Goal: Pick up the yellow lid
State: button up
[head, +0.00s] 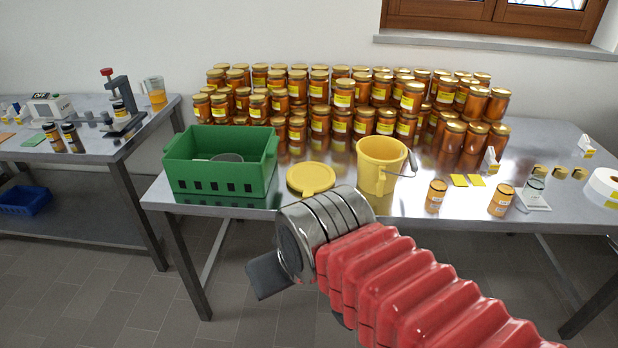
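The yellow lid (310,177) is a round disc lying flat on the metal table (230,212) near its front edge, between the green crate and the yellow bucket. My arm with its red ribbed sleeve comes in from the lower right. Its metal end is in front of the table edge, just below the lid in the picture, and slightly overlaps the lid's lower right side. Of my gripper (268,276), only a dark finger-like part shows at the left of the metal end. Whether it is open or shut is hidden.
A green crate (215,185) stands left of the lid and a yellow bucket (378,170) with a wire handle stands right. Many honey jars (340,120) are stacked behind. Small jars (436,195), yellow labels (467,180) and a white roll (603,188) are at the right.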

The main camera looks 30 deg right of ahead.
aim_at(310, 178)
jog(key=u, duration=0.05)
jog(key=i, duration=1)
jog(key=z, duration=0.05)
